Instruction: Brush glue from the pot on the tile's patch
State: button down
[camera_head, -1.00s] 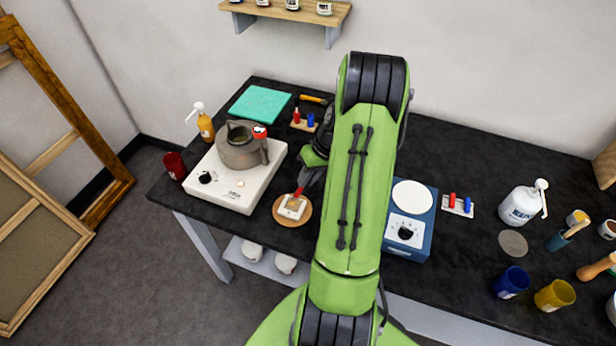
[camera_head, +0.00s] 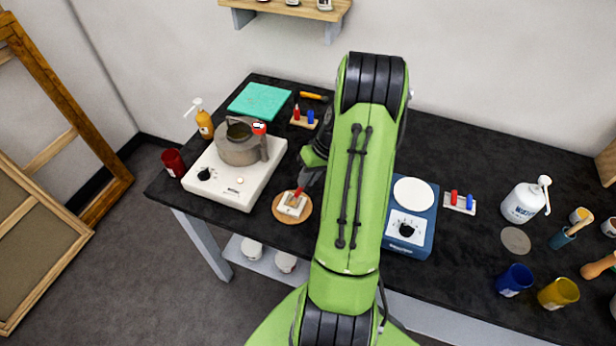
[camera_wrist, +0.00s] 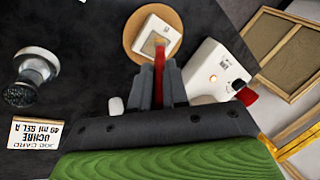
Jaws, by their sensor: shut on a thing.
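My gripper (camera_wrist: 160,88) is shut on a red-handled brush (camera_wrist: 159,66). In the head view, my gripper (camera_head: 304,184) is partly hidden by my arm, with the brush's red part (camera_head: 298,192) below it. The brush tip is at the white square tile (camera_wrist: 150,24), over or on its brownish patch (camera_wrist: 149,46); I cannot tell whether it touches. The tile lies on a round wooden board (camera_wrist: 131,36). A grey-brown pot (camera_head: 238,150) with a handle and a red tag stands on a white hot plate (camera_head: 222,190), left of the tile. Its contents are not clear.
A blue device (camera_head: 409,245) with a white round top stands right of my arm. An orange pump bottle (camera_head: 205,124) and a red cup (camera_head: 174,162) are at the table's left. A white bottle (camera_head: 522,205) and cups crowd the right. A job card (camera_wrist: 36,134) lies on the table.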

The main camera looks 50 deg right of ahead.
jog(key=shift+f+b, duration=0.1)
jog(key=shift+b, duration=0.2)
jog(key=shift+a, duration=0.1)
dwell(2.9)
jog(key=shift+r, duration=0.2)
